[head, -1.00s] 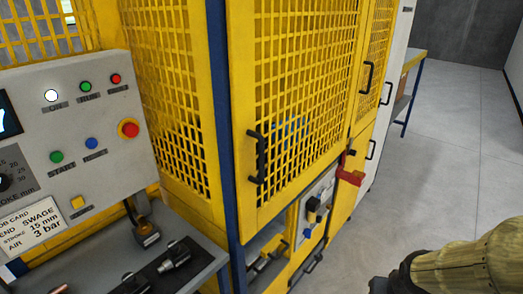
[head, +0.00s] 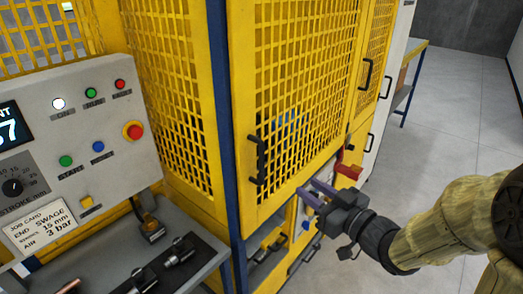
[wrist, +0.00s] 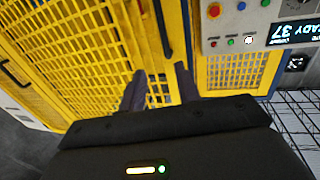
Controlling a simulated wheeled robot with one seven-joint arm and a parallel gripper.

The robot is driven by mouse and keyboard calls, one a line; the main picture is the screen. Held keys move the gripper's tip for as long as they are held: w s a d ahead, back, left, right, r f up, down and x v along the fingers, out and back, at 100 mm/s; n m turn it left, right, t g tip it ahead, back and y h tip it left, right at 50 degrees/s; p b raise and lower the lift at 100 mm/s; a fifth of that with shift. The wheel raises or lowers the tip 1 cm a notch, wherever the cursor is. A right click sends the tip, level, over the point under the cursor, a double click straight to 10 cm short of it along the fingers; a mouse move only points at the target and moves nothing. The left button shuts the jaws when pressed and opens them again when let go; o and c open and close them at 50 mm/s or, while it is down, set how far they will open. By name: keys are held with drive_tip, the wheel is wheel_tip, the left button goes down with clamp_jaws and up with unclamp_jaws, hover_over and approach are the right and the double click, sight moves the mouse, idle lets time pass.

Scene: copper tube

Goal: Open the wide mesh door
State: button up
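The wide mesh door (head: 300,100) is a yellow framed panel of yellow mesh and looks closed. Its black upright handle (head: 257,158) is on the left side of the door, near the blue post. My gripper (head: 312,194) is in front of the door's lower right part, to the right of the handle and lower, with its fingers pointing left. The fingers are apart with nothing between them. In the wrist view the gripper (wrist: 160,85) shows two spread fingers, with the mesh door (wrist: 80,50) beyond and a dark handle bar (wrist: 162,30) ahead of them.
A red latch-like part (head: 349,170) sits right of my gripper, below the door's edge. A narrower mesh door (head: 375,50) with its own handle is further right. A control panel (head: 75,150) and bench with tools stand left. The floor (head: 450,125) at right is clear.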

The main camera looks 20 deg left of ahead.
sight(263, 156)
drive_tip(key=shift+s+a+r, duration=0.15)
drive_tip(key=shift+s+r, duration=0.1)
drive_tip(key=p+x, duration=0.5)
drive_tip(key=x, duration=1.1)
drive_tip(key=shift+a+r+p, duration=0.2)
drive_tip(key=shift+a+p, duration=0.15)
drive_tip(key=shift+p, duration=0.05)
drive_tip(key=shift+w+a+f, duration=0.1)
drive_tip(key=shift+w+a, duration=0.2)
drive_tip(key=shift+a, duration=0.05)
drive_tip(key=shift+c, duration=0.2)
clamp_jaws()
